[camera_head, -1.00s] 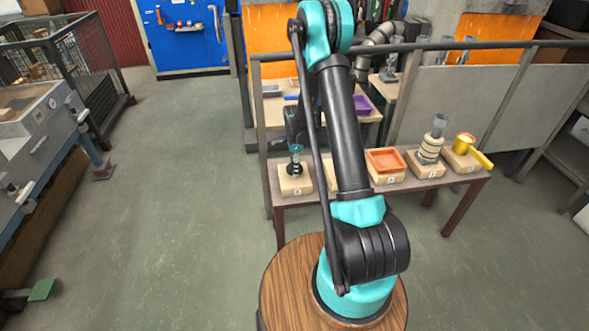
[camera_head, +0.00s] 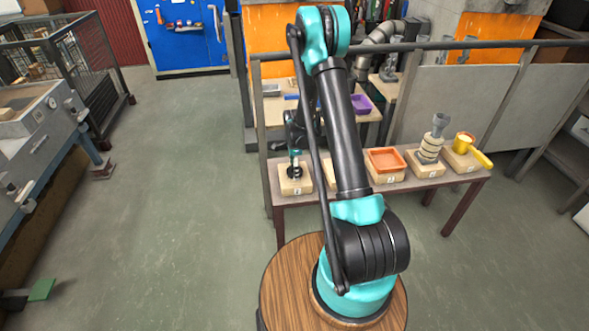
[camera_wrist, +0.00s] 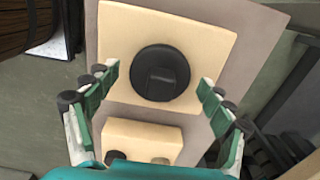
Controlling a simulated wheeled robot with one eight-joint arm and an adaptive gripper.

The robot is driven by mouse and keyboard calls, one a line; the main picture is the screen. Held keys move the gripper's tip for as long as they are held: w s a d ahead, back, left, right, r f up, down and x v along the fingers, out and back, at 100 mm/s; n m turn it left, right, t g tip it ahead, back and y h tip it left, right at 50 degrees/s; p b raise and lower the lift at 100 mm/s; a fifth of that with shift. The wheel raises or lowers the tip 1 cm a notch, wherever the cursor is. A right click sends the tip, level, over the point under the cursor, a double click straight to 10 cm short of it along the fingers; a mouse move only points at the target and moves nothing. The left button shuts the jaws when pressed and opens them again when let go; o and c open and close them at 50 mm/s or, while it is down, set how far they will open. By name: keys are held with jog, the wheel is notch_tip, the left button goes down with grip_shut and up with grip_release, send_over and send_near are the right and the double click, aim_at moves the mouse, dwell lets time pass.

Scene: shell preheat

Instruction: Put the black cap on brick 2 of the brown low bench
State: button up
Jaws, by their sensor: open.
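The black cap (camera_wrist: 160,73) is a round disc with a raised grip. It rests on a pale brick (camera_wrist: 215,45) on the brown low bench (camera_head: 440,186). In the head view the cap (camera_head: 294,170) is on the leftmost brick (camera_head: 296,187), whose mark is too small to read surely. My gripper (camera_wrist: 158,85) is open, with one finger on each side of the cap and apart from it. In the head view my gripper (camera_head: 294,155) is over that brick, partly hidden by my arm.
A rail (camera_head: 450,45) runs behind. A table behind holds a purple tray (camera_head: 361,103).

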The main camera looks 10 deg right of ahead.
notch_tip(320, 180, up, 12)
jog(key=s+d+r+n+t, duration=0.1)
jog(key=s+d+r+n, duration=0.1)
jog(key=s+r+n, duration=0.45)
jog(key=s+d+r+n+t, duration=0.1)
jog(key=s+n, duration=0.4)
jog(key=s, duration=0.7)
jog(key=s+d+r+n+t, duration=0.1)
jog(key=s+n, duration=0.5)
jog(key=s, duration=0.6)
jog(key=shift+r+t, duration=0.4)
jog(key=shift+t, duration=0.2)
jog(key=shift+d+n, duration=0.15)
jog(key=shift+n, duration=0.1)
